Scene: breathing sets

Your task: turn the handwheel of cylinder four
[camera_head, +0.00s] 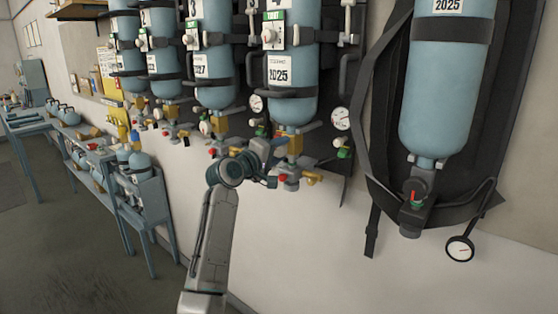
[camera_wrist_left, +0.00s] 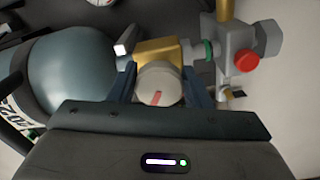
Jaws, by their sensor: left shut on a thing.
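Cylinder four (camera_head: 290,100) is a blue bottle hung valve-down on the wall, with a 2025 label; it also shows at the left in the left wrist view (camera_wrist_left: 75,70). Its brass valve (camera_head: 295,143) is below the bottle and shows in the left wrist view (camera_wrist_left: 160,52). The handwheel (camera_wrist_left: 160,84) is a round pale knob with a red mark; in the head view my gripper hides it. My left gripper (camera_head: 268,160) reaches the valve from the left. In the wrist view its fingers (camera_wrist_left: 160,88) are shut on the handwheel, one on each side. My right gripper is not in view.
More blue cylinders (camera_head: 213,75) hang to the left. A harness set with a cylinder (camera_head: 447,90) and a gauge (camera_head: 460,248) hangs at the right. A red knob (camera_wrist_left: 246,62) is close beside the handwheel. The wall below is bare.

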